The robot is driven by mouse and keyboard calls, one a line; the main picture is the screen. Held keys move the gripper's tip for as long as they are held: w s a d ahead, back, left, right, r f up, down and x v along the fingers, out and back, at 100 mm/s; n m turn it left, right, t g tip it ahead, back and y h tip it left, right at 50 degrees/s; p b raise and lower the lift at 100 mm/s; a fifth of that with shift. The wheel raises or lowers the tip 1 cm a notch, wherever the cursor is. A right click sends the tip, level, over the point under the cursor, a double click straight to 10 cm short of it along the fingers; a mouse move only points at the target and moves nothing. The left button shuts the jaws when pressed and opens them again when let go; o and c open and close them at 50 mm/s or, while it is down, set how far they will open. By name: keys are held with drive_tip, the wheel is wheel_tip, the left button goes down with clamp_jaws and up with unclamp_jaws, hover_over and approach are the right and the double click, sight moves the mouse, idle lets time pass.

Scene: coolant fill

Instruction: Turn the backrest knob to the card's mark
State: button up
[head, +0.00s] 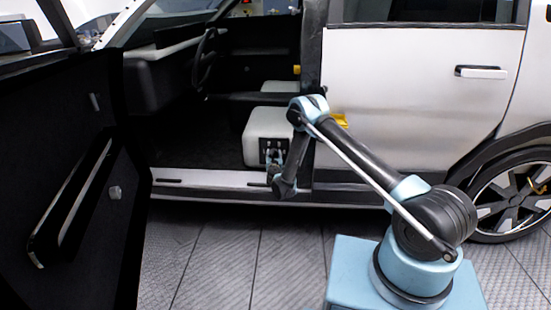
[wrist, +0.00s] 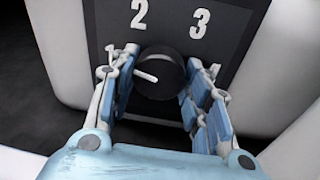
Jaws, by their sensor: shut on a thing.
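The backrest knob (wrist: 172,70) is a round black dial with a white pointer line, on a dark panel (wrist: 236,22) with white numerals. The pointer points left and slightly up, roughly toward the 1. The 2 and 3 show clearly above; the 1 and a numeral at right are partly covered by my fingers. My gripper (wrist: 160,86) has one blue finger pad on each side of the knob and is shut on it. In the head view my gripper (head: 273,158) is at the panel on the white seat base, hiding the knob. I cannot make out the card.
The open black door (head: 70,170) stands at left. The white sill (head: 210,178) runs below the seat (head: 262,122). The white rear door (head: 420,90) is behind my arm. A yellow item (head: 340,121) shows beside my arm; I cannot tell what it is.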

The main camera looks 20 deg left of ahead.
drive_tip(key=shift+d+n, duration=0.1)
drive_tip(key=shift+n, duration=1)
drive_tip(key=shift+w, duration=0.1)
drive_tip(key=o, duration=1.1)
drive_tip(key=shift+c, duration=0.2)
drive_tip(key=shift+r, duration=4.9)
